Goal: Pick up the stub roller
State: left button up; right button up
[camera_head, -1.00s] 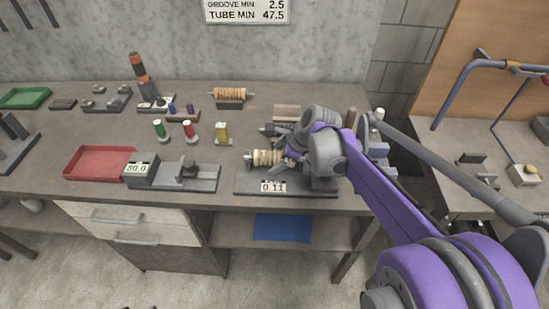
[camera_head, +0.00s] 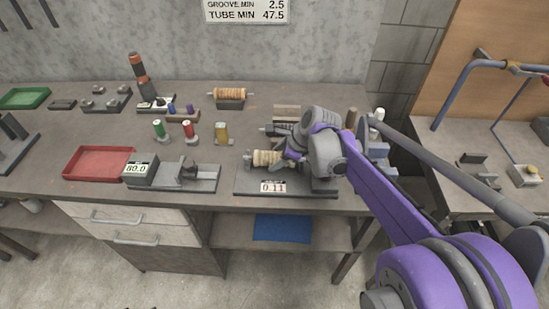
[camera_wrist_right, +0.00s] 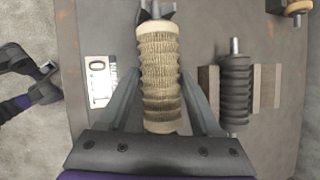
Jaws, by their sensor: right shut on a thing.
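A cream ribbed roller (camera_head: 266,157) lies over the dark base plate with the 0.11 display, its metal shaft end pointing left. In the right wrist view the same cream roller (camera_wrist_right: 160,78) stands lengthwise between my fingers. My right gripper (camera_head: 288,161) is shut on it; its two fingers (camera_wrist_right: 160,100) lie along both sides of the roller. A dark ribbed roller (camera_wrist_right: 235,92) with a metal shaft rests between light blocks beside it; it also shows behind the gripper in the head view (camera_head: 276,131). I cannot tell by name which is the stub roller. My left gripper is not seen.
The base plate (camera_head: 248,187) sits at the bench's front edge. Left of it are a gauge block reading 80.0 (camera_head: 140,171) and a red tray (camera_head: 98,163). An orange-brown roller (camera_head: 230,93) rests on a stand behind. Coloured spools (camera_head: 188,131) stand mid-bench.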

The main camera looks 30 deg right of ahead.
grip_shut()
